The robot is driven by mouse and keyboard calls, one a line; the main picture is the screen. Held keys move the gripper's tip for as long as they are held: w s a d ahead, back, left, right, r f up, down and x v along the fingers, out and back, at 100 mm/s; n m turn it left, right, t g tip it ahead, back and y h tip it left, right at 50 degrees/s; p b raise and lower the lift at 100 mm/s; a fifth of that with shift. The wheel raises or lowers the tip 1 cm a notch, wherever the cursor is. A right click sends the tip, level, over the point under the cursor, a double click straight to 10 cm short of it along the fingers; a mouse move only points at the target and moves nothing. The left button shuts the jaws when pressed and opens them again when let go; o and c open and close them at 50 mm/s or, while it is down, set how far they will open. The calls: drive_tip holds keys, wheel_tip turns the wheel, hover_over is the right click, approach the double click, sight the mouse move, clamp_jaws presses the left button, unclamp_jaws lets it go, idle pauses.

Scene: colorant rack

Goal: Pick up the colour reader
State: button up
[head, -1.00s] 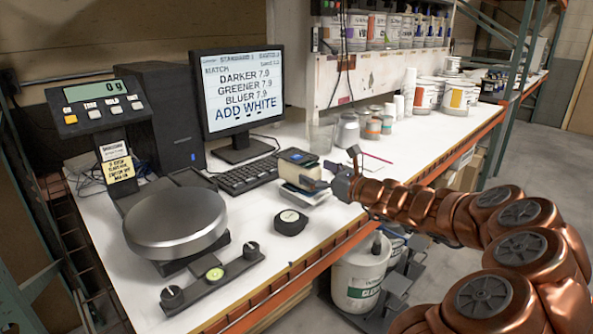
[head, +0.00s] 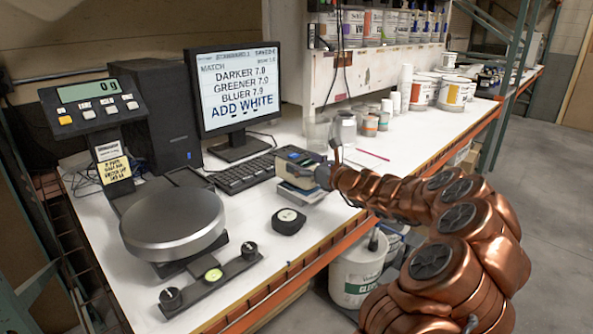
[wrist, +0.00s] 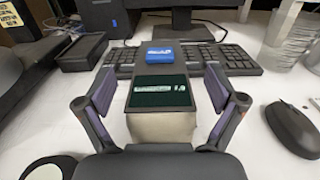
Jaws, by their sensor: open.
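My gripper (head: 322,172) is at the reader's right side in the head view. In the wrist view my gripper (wrist: 160,76) is open, one finger on each side of the reader, with visible gaps. The reader's lower part is partly hidden.
The keyboard (head: 240,174) and monitor (head: 240,95) are behind the reader. A black round puck (head: 289,221) and a scale pan (head: 173,222) are to the left. Cups and jars (head: 370,124) stand behind right. A black mouse (wrist: 292,130) is right of the gripper.

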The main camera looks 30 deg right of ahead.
drive_tip(key=shift+w+a, duration=0.1)
drive_tip(key=shift+w, duration=0.2)
drive_tip(key=c, duration=1.7)
drive_tip(key=shift+c, duration=0.2)
drive_tip(key=shift+r, duration=0.15)
